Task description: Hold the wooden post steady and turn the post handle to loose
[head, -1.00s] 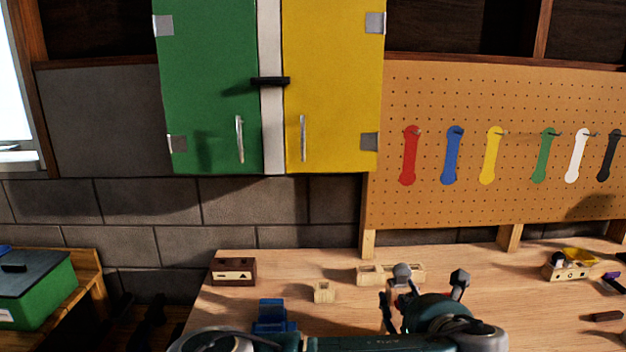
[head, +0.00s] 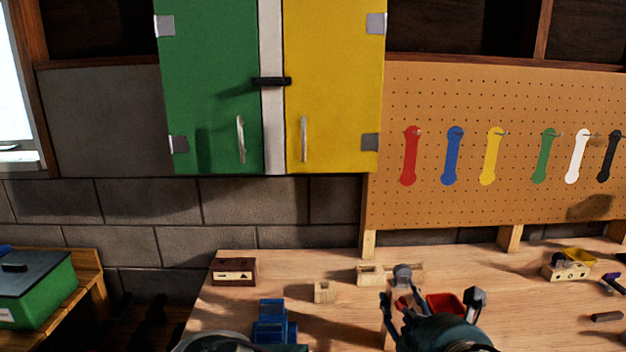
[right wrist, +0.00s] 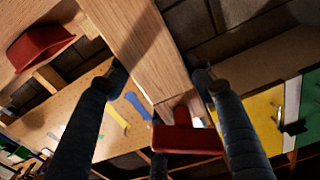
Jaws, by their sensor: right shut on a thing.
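The wooden post (right wrist: 150,50) runs large through the right wrist view. My right gripper (right wrist: 160,84) has one finger on each side of it and is shut on it. The red handle (right wrist: 187,139) sits at the post's end, just beyond the fingertips. A dark teal gripper body (head: 440,334) fills the lower middle there.
A red bin (head: 446,302) stands close behind the gripper parts. A tool holder (head: 567,268) stands at the right. Bench between is clear.

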